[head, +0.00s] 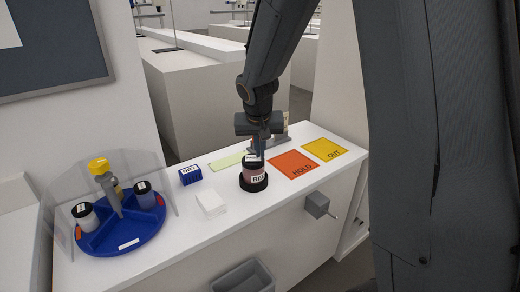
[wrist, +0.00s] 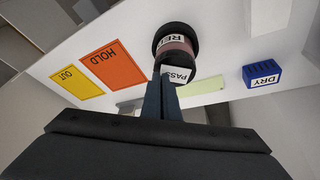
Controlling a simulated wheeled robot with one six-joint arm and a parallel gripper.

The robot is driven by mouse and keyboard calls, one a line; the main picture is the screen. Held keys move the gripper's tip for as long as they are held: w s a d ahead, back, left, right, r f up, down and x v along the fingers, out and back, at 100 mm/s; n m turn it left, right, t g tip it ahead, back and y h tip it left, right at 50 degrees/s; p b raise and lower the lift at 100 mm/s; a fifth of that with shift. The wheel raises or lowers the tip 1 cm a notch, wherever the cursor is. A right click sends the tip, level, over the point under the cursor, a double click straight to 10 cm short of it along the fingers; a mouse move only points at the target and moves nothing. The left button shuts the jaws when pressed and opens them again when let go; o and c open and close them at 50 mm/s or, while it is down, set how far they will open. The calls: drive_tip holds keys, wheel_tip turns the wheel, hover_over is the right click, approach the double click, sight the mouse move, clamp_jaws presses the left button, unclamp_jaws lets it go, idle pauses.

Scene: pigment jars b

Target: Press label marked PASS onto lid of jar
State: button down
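The jar (head: 255,174) has a pinkish body, a label of which "RE" shows, a dark lid and a wide black base. It stands upright on the white counter and also shows in the wrist view (wrist: 178,44). The white label marked PASS (wrist: 180,75) is at the lid end of the jar, and a white patch shows on the lid in the head view (head: 252,158). My gripper (head: 262,154) points down at the lid. Its fingers (wrist: 161,75) are together, with their tips at the label. I cannot tell whether they pinch it or only touch it.
An orange HOLD mat (head: 293,164) and yellow OUT mat (head: 325,149) lie right. A blue DRY block (head: 190,175), white stack (head: 211,203) and green strip (head: 226,162) are left. A blue round tray (head: 105,240) holds jars behind a clear shield. A grey box (head: 317,204) juts from the front.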

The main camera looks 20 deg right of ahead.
drive_tip(key=shift+f, duration=0.15)
drive_tip(key=c, duration=2)
unclamp_jaws()
drive_tip(key=shift+r+p, duration=2.15)
drive_tip(key=shift+r, duration=0.9)
drive_tip(key=s+f+n+g, duration=0.1)
drive_tip(key=s+f, duration=0.1)
drive_tip(key=s, duration=0.6)
drive_tip(key=s+a+f+n+g+y+b, duration=0.1)
drive_tip(key=s+f, duration=0.1)
drive_tip(key=s, duration=0.5)
drive_tip(key=s+a+f+n, duration=0.1)
drive_tip(key=s, duration=0.7)
drive_tip(key=shift+s+f+g+y, duration=0.3)
drive_tip(key=shift+s+f+g, duration=0.05)
drive_tip(key=shift+f+g, duration=0.05)
